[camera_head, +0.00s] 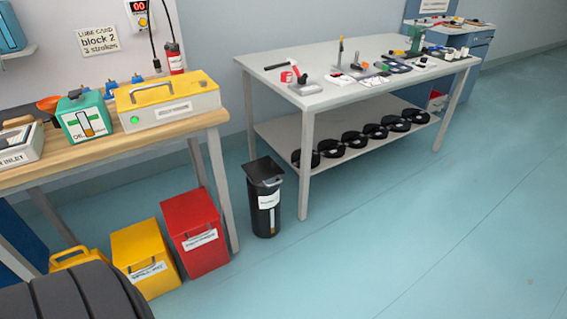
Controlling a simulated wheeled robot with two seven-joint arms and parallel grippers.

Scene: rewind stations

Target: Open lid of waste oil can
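A black upright can (265,222) with a pale label and a light strip on its front stands on the floor between the wooden bench and the grey table. A flat, dark square lid (264,168) covers its top and looks shut. A red box (196,226) with a white label stands on the floor to its left, under the bench end. The labels on both are too small to read surely, so I cannot tell by text which is the waste oil can. Neither of my grippers is in view.
The wooden bench (150,141) carries a green oil can (85,121) and a yellow-topped case (168,100). A yellow spill kit box (143,255) stands below it. The grey table (330,101) holds small tools, with black reels on its shelf. The floor (390,240) at the front right is clear.

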